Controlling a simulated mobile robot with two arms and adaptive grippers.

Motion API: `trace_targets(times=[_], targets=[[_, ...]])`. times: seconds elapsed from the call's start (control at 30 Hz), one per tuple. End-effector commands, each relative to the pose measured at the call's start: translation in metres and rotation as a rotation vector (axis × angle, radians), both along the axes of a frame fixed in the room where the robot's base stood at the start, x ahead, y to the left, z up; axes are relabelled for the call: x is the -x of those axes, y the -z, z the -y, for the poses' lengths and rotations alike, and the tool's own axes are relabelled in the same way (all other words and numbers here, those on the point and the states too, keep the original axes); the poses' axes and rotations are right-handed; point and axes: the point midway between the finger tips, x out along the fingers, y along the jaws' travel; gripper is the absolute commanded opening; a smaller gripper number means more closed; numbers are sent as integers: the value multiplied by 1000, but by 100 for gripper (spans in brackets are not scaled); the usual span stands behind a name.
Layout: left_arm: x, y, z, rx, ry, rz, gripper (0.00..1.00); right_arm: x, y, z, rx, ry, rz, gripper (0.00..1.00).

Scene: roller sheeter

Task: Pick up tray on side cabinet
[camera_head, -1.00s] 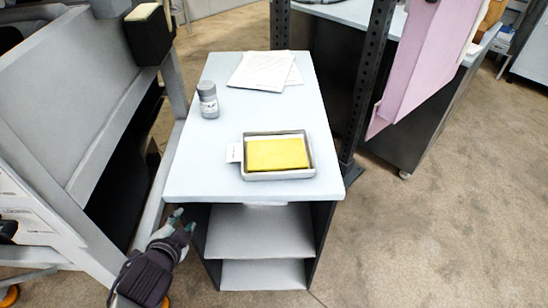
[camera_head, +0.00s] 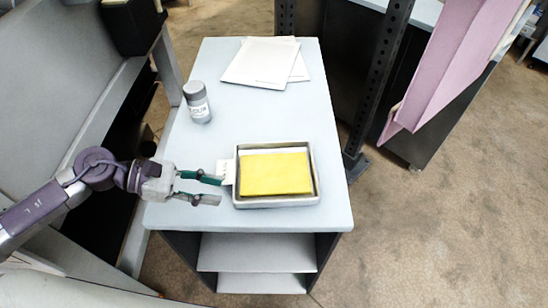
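A shallow grey-white tray (camera_head: 277,202) sits on the top of the side cabinet (camera_head: 185,215), near its front edge. A flat yellow block (camera_head: 276,174) lies in the tray, and a small white tag (camera_head: 225,171) sticks out on the tray's left side. My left gripper (camera_head: 221,190) reaches in from the left, just left of the tray. Its two fingers are spread with a gap between them and hold nothing. The upper fingertip is at the tag; I cannot tell whether they touch. My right gripper is not in view.
A grey labelled bottle (camera_head: 197,103) stands behind my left gripper on the cabinet top. White paper sheets (camera_head: 262,62) lie at the back. A dark perforated post (camera_head: 380,80) and a pink panel (camera_head: 445,65) stand to the right. A grey machine (camera_head: 55,90) borders the left.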

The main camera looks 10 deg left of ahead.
Motion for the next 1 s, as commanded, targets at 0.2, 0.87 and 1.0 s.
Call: trace_targets(times=[0.2,0.87,1.0], targets=[[-8,10,41,11,0,0,35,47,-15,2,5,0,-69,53],[-22,43,113,10,-4,-3,35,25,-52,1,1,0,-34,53],[-22,48,119,8,-3,-3,35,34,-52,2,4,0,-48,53]])
